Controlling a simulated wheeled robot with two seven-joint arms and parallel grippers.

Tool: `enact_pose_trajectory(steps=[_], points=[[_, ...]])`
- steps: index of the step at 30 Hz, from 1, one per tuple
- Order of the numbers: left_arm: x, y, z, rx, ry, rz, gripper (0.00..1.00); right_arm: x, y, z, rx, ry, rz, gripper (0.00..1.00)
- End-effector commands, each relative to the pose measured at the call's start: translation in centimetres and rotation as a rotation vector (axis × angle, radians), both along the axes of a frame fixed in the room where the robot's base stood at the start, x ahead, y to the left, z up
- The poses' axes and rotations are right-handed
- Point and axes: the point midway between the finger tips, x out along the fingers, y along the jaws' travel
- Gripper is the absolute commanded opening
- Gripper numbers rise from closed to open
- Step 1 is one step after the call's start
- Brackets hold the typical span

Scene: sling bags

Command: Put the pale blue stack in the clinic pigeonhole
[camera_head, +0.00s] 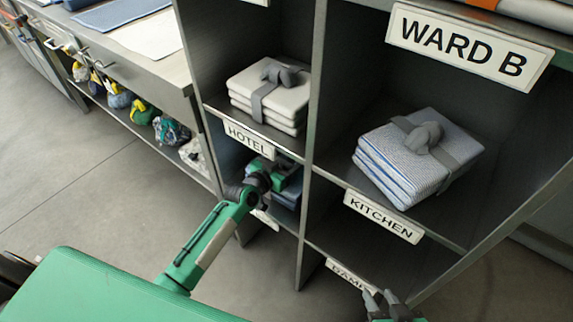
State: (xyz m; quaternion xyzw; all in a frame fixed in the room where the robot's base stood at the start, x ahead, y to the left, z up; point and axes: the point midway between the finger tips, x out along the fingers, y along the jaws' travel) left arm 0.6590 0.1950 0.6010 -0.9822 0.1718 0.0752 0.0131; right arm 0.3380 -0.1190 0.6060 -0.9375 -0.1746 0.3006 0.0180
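A bluish folded stack (287,198) sits in shadow in the lower left pigeonhole, under the HOTEL shelf. My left arm reaches in from the left, and my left gripper (284,178) is inside that pigeonhole at the stack. Its fingertips are hidden, so I cannot tell whether it holds the stack. The label on that pigeonhole's front edge (266,218) is mostly covered by my arm, and no CLINIC word is readable. My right gripper (380,299) is at the bottom right, in front of the rack, its two dark fingers apart and empty.
A white strapped stack (270,92) lies above the HOTEL label (249,139). A blue-striped strapped stack (420,155) lies above the KITCHEN label (384,216). The WARD B label (468,47) is above it. A counter (165,68) with colourful bundles below stands left. Grey floor is clear.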

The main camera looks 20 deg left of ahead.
Motion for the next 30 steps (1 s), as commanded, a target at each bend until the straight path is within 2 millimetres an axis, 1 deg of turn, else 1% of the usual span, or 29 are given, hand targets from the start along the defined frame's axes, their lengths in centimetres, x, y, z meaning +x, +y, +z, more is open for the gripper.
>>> enact_pose_trajectory(steps=[3,12,15,16,19,30], points=[[0.08,0.04,-0.61,-0.001,-0.005,0.001,0.00,0.10,0.51,-0.02,0.019,-0.032,0.003,0.36],[0.07,0.03,-0.69,-0.002,-0.005,0.001,0.00,0.16,0.61,0.13,0.025,-0.041,0.003,0.36],[0.07,0.03,-1.01,-0.001,-0.005,0.001,0.00,0.22,0.82,0.06,0.033,-0.055,0.005,0.36],[0.01,0.02,-1.20,0.000,-0.001,0.001,0.65,0.21,0.90,0.08,0.036,-0.060,0.004,0.36],[0.01,0.01,-1.11,0.000,-0.001,0.001,0.85,0.19,0.88,0.10,0.035,-0.057,0.005,0.36],[0.01,0.01,-0.90,-0.001,-0.001,0.001,0.85,0.14,0.80,0.15,0.031,-0.051,0.005,0.36]])
